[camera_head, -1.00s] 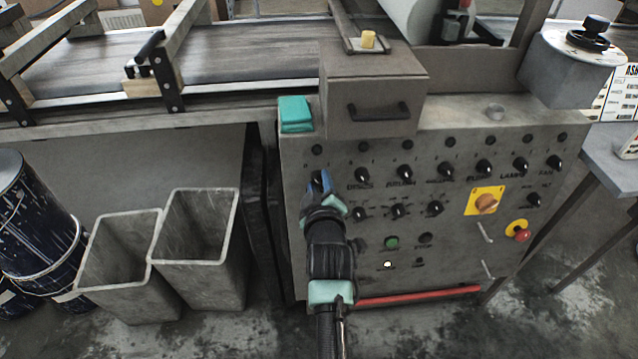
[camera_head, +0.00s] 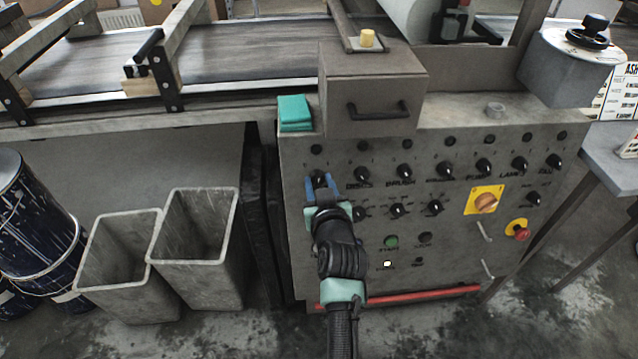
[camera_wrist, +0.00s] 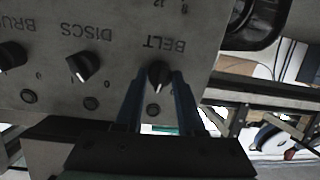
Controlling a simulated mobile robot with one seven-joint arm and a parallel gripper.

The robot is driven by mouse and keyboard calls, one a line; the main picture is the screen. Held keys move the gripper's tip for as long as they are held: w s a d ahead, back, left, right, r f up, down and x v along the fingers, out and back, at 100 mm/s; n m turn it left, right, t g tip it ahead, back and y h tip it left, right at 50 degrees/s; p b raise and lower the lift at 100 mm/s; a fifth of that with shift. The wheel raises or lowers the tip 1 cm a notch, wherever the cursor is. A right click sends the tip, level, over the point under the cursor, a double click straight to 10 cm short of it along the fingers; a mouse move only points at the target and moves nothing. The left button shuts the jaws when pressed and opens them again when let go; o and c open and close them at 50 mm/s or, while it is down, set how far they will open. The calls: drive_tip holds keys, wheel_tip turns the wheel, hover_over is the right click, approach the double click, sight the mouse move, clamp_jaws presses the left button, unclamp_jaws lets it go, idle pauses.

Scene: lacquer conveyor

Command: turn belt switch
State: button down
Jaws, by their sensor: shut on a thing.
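The black belt switch knob (camera_wrist: 158,74) sits under the label BELT on the grey panel, which appears upside down in the wrist view. My gripper (camera_wrist: 157,84) has its two blue fingers on either side of this knob, closed on it. A white mark shows on the knob's face. In the head view my gripper (camera_head: 321,184) is at the upper left of the panel (camera_head: 460,240), where its fingers cover most of the knob.
The DISCS knob (camera_wrist: 84,66) is beside the belt knob. A red bar (camera_head: 420,294) runs along the panel's bottom. Two grey bins (camera_head: 205,240) stand at left.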

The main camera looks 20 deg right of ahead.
drive_tip(key=shift+m+y, duration=0.3)
drive_tip(key=shift+m, duration=1.7)
drive_tip(key=c, duration=0.5)
unclamp_jaws()
drive_tip(key=p+v, duration=0.1)
drive_tip(key=v, duration=0.5)
drive_tip(key=p+v, duration=0.1)
drive_tip(key=v, duration=0.6)
drive_tip(key=shift+s+f, duration=0.1)
drive_tip(key=shift+f, duration=0.1)
